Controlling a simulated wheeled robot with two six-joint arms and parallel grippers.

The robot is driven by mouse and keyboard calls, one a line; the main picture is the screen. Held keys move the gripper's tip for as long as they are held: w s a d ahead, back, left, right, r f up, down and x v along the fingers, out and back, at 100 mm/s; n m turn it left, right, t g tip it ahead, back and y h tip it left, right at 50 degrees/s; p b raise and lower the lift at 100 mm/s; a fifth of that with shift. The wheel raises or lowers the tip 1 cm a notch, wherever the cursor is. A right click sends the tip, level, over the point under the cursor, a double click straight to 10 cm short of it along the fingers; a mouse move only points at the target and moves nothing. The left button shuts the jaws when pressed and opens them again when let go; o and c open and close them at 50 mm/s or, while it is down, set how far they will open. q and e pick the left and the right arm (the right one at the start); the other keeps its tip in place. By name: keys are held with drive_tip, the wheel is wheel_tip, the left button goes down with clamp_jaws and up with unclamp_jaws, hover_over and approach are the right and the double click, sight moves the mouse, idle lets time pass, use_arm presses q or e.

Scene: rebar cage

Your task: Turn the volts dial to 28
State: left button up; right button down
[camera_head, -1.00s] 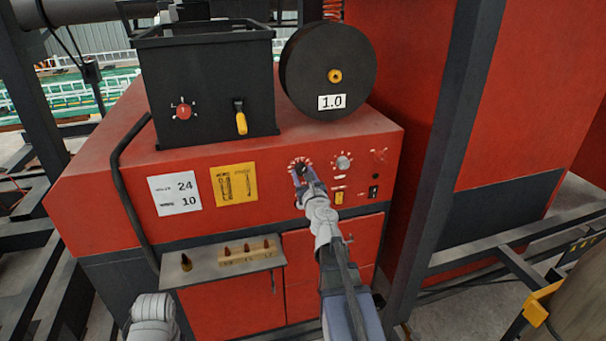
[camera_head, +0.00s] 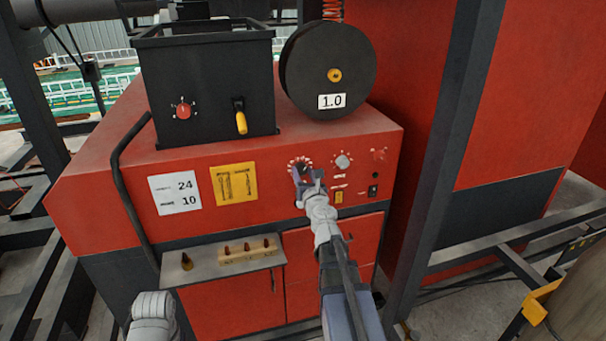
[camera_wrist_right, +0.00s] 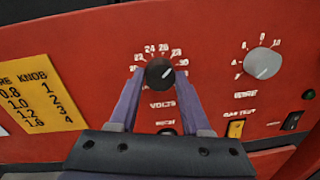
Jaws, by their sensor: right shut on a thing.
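The volts dial (camera_wrist_right: 159,72) is a round black knob on the red front panel, with white numbers around its upper side, including 24, 26, 28 and 30. A light mark shows on its face, but I cannot tell exactly which number it points to. My right gripper (camera_wrist_right: 160,75) is shut on the dial, with one purple-grey finger on each side. In the head view, my right gripper (camera_head: 306,174) reaches the panel from below and covers much of the dial. My left gripper is out of sight; only a pale part of my left arm shows at the bottom left.
A light grey wire dial (camera_wrist_right: 262,63) sits to the right of the volts dial. A yellow switch (camera_wrist_right: 235,128) and a black switch (camera_wrist_right: 291,121) are below it. A white card (camera_head: 175,193) reads 24 and 10. A small shelf (camera_head: 205,275) juts out at lower left.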

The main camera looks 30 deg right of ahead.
drive_tip(key=shift+c, duration=1.8)
unclamp_jaws()
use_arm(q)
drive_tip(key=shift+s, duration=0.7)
use_arm(e)
drive_tip(key=v, duration=0.8)
drive_tip(key=shift+w, duration=0.15)
